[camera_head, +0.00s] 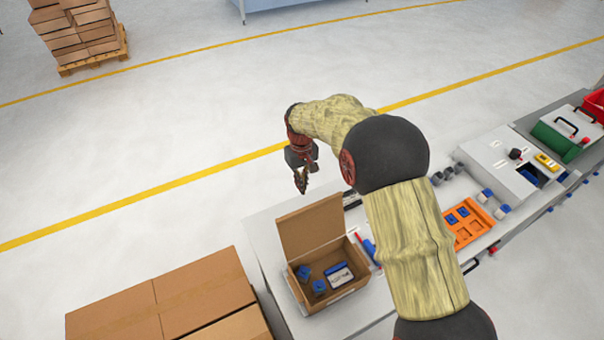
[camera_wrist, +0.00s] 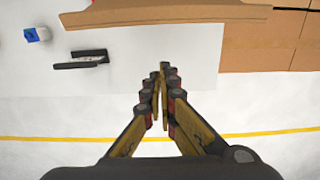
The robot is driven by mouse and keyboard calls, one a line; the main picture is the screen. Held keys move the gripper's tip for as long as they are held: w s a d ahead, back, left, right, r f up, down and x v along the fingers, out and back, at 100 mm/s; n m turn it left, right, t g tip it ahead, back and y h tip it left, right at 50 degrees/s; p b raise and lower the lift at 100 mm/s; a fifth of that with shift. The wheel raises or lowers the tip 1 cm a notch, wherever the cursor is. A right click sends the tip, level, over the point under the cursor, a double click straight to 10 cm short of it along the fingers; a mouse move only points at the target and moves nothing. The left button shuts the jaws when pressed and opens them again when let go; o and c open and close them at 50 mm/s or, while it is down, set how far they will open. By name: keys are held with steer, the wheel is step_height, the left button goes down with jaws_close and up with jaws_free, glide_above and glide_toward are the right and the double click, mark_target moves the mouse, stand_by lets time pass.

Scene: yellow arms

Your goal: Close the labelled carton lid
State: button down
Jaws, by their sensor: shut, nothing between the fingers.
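The open carton (camera_head: 336,289) stands on the left end of the grey table, with blue parts and a white-labelled blue item inside. Its lid (camera_head: 312,226) stands raised along the far edge of the box. In the wrist view the lid (camera_wrist: 165,13) shows as a brown strip at the top. My gripper (camera_head: 301,184) is shut and empty, in the air beyond the raised lid and above it in the picture. In the wrist view my gripper's fingertips (camera_wrist: 163,72) meet below the lid strip, apart from it. The inside of the carton is hidden from the wrist camera.
Large closed cartons (camera_head: 168,305) stand left of the table. An orange tray (camera_head: 466,224) with blue parts, a grey case (camera_head: 510,167) and a green box (camera_head: 562,138) sit to the right. A black bracket (camera_wrist: 82,60) lies near the table edge. Open floor lies beyond the table.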

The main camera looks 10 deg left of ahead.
steer(key=s+d, duration=0.1)
steer(key=s+d+p, duration=0.1)
steer(key=s, duration=0.1)
steer(key=shift+d+f, duration=0.15)
steer(key=shift+f, duration=0.15)
stand_by(0.4)
